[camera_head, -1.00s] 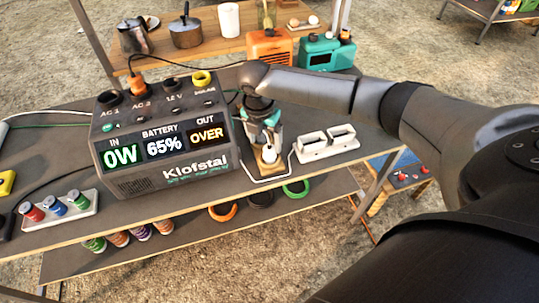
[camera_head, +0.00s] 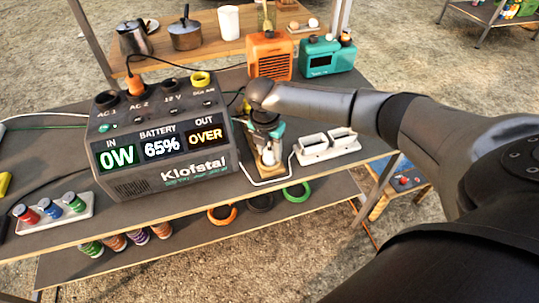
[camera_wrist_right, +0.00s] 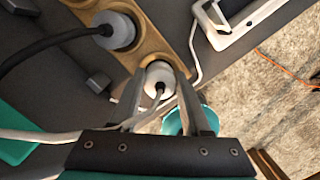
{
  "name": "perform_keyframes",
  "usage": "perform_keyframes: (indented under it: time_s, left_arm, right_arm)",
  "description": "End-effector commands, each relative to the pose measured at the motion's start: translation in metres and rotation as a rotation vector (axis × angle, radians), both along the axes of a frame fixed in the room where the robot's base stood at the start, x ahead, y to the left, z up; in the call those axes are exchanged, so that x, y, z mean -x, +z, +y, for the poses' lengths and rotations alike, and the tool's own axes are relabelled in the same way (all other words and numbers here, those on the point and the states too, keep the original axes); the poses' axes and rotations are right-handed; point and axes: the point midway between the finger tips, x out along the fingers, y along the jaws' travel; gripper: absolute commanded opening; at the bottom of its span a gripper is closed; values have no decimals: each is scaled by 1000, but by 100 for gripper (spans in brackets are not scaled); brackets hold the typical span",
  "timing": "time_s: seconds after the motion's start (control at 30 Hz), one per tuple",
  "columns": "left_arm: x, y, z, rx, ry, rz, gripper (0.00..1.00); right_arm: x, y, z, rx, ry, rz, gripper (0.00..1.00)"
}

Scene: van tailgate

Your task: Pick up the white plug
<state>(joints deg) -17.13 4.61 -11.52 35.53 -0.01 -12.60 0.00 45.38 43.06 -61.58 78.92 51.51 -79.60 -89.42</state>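The white plug (camera_head: 267,157) stands in a wooden holder (camera_head: 276,169) to the right of the power station. In the right wrist view the plug (camera_wrist_right: 159,77) sits between the fingertips, with its white cable running left. My right gripper (camera_wrist_right: 160,90) is pointed down over it, one finger on each side. The fingers look apart, and I cannot tell whether they touch the plug. In the head view my right gripper (camera_head: 267,143) partly hides the plug and holder. My left gripper is not in view.
The power station (camera_head: 165,145) stands close on the left. A white twin-opening block (camera_head: 327,146) is on the right. A grey plug (camera_wrist_right: 115,31) with a black cable sits in the same holder. A white cable lies along the table by the holder.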

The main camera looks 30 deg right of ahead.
Motion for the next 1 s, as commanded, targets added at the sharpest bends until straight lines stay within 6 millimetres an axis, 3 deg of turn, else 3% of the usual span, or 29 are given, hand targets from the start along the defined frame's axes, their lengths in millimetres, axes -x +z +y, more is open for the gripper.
perform_keyframes:
  time_s: [0.03, 0.37, 0.77, 0.87, 1.0]
  left_arm:
    - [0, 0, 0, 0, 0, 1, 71]
    - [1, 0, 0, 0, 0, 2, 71]
    - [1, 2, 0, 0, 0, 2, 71]
    - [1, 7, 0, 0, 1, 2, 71]
    - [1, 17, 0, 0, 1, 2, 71]
  right_arm:
    - [0, 0, 0, 0, 0, 0, 37]
    - [0, 0, 0, 0, 0, 0, 0]
    - [-1, 6, 0, 0, 0, -1, 0]
    - [-1, 19, 0, -1, 1, -3, 0]
    - [-2, 52, 0, -1, 1, -5, 0]
